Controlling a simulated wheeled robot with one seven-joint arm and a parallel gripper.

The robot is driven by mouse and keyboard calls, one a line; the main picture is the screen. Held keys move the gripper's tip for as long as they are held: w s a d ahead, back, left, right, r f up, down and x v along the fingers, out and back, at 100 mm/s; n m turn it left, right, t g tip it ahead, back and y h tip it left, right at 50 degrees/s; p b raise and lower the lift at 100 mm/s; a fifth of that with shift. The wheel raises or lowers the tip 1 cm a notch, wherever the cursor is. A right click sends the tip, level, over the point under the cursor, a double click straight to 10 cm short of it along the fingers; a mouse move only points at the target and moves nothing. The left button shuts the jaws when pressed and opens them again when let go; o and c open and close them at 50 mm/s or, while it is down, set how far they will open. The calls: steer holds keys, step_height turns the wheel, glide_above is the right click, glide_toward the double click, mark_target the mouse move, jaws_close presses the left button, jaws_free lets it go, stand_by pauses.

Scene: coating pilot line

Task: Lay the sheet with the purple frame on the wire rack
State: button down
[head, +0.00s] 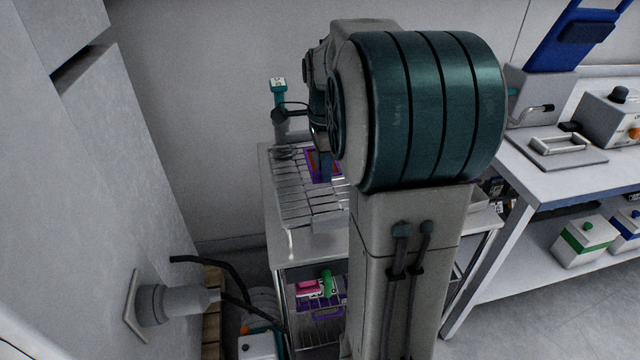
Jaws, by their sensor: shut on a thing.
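The wire rack (293,206) seems to be the grey grid on the cart top, below and around the sheet. I cannot tell whether the sheet touches the rack. The right side of the rack is hidden behind my arm.
The steel cart (279,246) has a lower shelf with pink, green and purple items (318,288). A teal-topped post (278,92) stands behind it. A wall fitting with a pipe (175,303) juts in at left. A workbench (560,170) with equipment stands at right.

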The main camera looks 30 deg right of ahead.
mark_target(320, 182)
steer(key=shift+a+f, duration=0.5)
steer(key=shift+a, duration=0.1)
steer(key=shift+f, duration=1.85)
steer(key=shift+f, duration=0.2)
steer(key=c, duration=1.4)
jaws_free()
steer(key=shift+r, duration=0.1)
